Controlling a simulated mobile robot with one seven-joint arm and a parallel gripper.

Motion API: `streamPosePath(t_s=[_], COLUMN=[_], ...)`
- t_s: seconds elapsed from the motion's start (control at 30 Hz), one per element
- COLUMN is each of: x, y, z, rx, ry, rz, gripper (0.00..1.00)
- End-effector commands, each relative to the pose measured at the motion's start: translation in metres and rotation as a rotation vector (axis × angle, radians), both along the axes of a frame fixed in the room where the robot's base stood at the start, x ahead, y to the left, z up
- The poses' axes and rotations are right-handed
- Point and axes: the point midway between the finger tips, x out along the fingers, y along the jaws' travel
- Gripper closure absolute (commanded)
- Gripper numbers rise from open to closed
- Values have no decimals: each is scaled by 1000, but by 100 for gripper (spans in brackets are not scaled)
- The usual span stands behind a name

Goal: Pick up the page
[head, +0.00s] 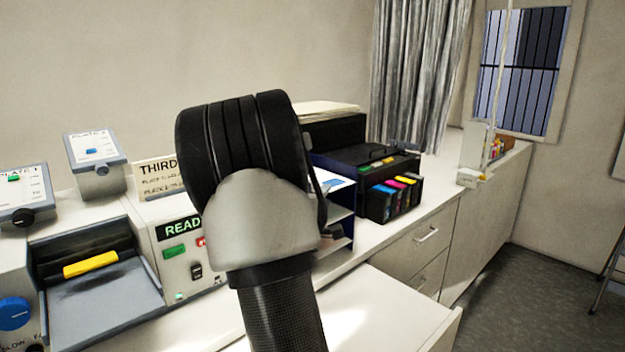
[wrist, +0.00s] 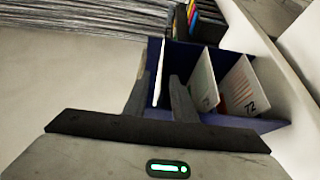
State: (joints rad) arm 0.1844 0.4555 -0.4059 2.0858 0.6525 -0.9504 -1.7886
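A white page (wrist: 159,72) shows nearly edge-on in the wrist view, in a blue sorter (wrist: 272,124). My gripper (wrist: 160,79) is open, with one finger on each side of this page's edge. A gap shows between the fingers, and I cannot tell whether either touches the page. Two more pages stand in the other slots: a white one (wrist: 203,82) and one with reddish stripes and "72" (wrist: 242,90). In the head view my wrist hides the fingers and most of the sorter. A page with a blue print (head: 331,181) shows just right of it.
A black printer (head: 366,158) with coloured ink cartridges (head: 394,188) stands right of the sorter on the white counter (head: 436,196). A machine with a "READY"-like display (head: 182,228) and a grey tray (head: 105,296) stand left. An open drawer or ledge (head: 385,312) juts out in front.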

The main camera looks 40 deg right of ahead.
Motion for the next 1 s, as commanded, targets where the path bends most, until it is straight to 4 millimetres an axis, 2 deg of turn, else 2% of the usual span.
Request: streamPosePath(t_s=[0.17,0.4,0.5,0.77,0.9,1.0], x=[5,23,28,29,29,29], y=[-10,-41,-48,-50,-49,-49], z=[0,-1,-2,-2,-2,-2], rx=[1,0,1,1,1,1], ry=[0,0,0,0,0,0], rz=[-1,-1,0,1,1,1], gripper=[76,76,76,76,99,100])
